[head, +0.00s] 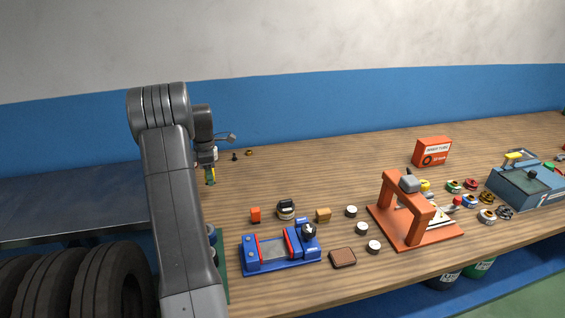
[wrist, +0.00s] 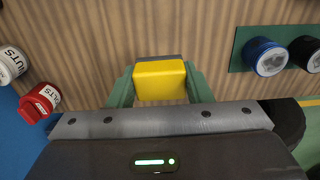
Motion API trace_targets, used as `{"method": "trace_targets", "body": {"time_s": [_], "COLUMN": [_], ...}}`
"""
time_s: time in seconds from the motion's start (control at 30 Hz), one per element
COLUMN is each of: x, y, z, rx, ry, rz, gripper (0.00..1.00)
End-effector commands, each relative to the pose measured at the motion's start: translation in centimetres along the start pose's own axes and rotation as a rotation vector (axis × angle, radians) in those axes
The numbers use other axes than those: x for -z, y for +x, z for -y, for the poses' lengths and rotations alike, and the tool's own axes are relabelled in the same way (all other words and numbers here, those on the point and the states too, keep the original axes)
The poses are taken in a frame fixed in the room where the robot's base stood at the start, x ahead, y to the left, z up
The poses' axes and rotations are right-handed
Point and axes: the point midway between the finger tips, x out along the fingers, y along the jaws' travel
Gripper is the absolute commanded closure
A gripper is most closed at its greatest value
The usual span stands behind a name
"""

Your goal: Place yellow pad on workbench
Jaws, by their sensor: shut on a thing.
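The yellow pad (wrist: 160,82) sits between the two green fingers of my gripper (wrist: 160,76) in the wrist view, with a finger against each side. A grey edge shows just beyond the pad. In the head view my gripper (head: 210,177) points down over the left part of the wooden workbench (head: 310,170), and only a sliver of yellow shows there. The wood fills the background behind the pad in the wrist view. I cannot tell whether the pad touches the bench.
In the wrist view, a white nuts jar (wrist: 12,62) and red bolts jar (wrist: 40,100) stand left, and a blue-rimmed jar (wrist: 266,57) right. In the head view, a blue vise (head: 280,250) and an orange press (head: 412,215) stand forward. The bench's back middle is clear.

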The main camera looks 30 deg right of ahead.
Motion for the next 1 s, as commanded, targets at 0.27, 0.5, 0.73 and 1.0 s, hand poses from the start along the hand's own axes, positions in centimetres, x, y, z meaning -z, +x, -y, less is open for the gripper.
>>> {"method": "trace_targets", "body": {"time_s": [0.27, 0.5, 0.73, 1.0], "x": [0.0, 0.0, 0.0, 0.0], "y": [3.5, 6.3, 9.0, 10.0], "z": [0.1, 0.0, 0.1, 0.0], "rx": [0.005, 0.001, 0.004, -0.001], "ry": [0.000, 0.000, 0.000, 0.000], "rz": [0.000, 0.000, 0.000, 0.000], "gripper": [0.77, 0.77, 0.77, 0.77]}}
